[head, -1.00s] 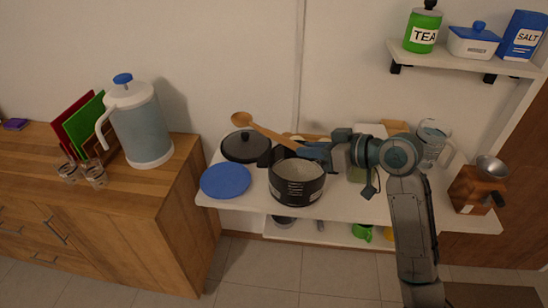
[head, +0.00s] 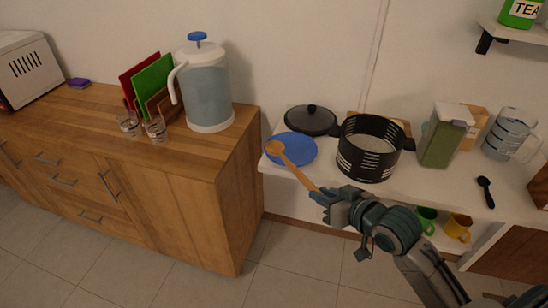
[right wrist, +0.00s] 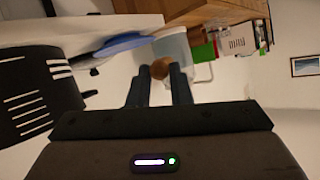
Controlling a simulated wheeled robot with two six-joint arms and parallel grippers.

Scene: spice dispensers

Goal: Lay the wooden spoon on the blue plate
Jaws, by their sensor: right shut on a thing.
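The wooden spoon (head: 296,172) is in my right gripper (head: 322,194), which is shut on its handle end. The spoon points up and left in the head view, and its bowl overlaps the left part of the blue plate (head: 300,148). I cannot tell whether the spoon touches the plate. The plate lies at the left end of the white shelf table. In the right wrist view the spoon's round end (right wrist: 161,69) shows between the fingers, and the plate (right wrist: 122,44) shows edge-on to the left. My left gripper is not in view.
A black pot (head: 368,148) stands just right of the plate. A dark lid (head: 311,120) lies behind the plate. A green-filled container (head: 443,137) and a black spoon (head: 485,190) are further right. A wooden counter (head: 180,158) stands to the left, with a gap before the table.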

